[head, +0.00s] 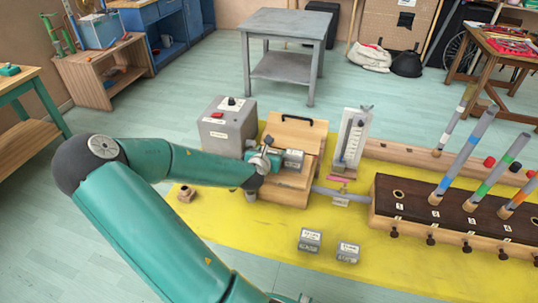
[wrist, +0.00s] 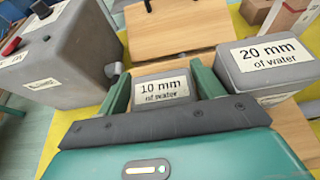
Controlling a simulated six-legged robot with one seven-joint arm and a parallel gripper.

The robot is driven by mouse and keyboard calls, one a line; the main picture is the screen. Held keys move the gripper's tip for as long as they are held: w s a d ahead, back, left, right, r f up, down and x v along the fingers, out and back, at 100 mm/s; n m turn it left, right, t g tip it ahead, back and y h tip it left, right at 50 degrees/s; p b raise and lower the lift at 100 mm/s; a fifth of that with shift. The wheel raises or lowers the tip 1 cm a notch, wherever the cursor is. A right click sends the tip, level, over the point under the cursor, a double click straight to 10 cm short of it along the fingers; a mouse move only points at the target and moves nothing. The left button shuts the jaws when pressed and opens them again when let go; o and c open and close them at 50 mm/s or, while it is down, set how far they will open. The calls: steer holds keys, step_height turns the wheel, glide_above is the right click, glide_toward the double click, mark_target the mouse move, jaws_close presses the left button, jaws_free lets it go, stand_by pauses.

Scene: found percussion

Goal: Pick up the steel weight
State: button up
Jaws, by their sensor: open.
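Grey steel weights with white labels show in the wrist view. One weight (wrist: 160,88), labelled "10 mm of water", is between the two green fingers of my gripper (wrist: 163,85). The fingers stand open on either side of it; I cannot tell whether they touch it. A larger weight (wrist: 265,65), labelled "20 mm of water", is just right of the right finger. In the head view my gripper (head: 264,163) is over the wooden box, beside the larger weight (head: 293,159). There my gripper hides the smaller weight.
Two labelled grey blocks (head: 311,240) (head: 348,252) stand on the yellow mat (head: 270,236). A grey box with a red switch (head: 227,127) is left of the wooden box (head: 294,132). A gauge (head: 352,138) and a pipe rack (head: 455,212) are to the right.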

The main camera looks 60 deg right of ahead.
steer(key=shift+d, duration=0.15)
steer(key=shift+s, duration=0.1)
steer(key=shift+c, duration=0.5)
steer(key=c, duration=0.9)
steer(key=shift+o, duration=0.2)
steer(key=shift+r, duration=0.15)
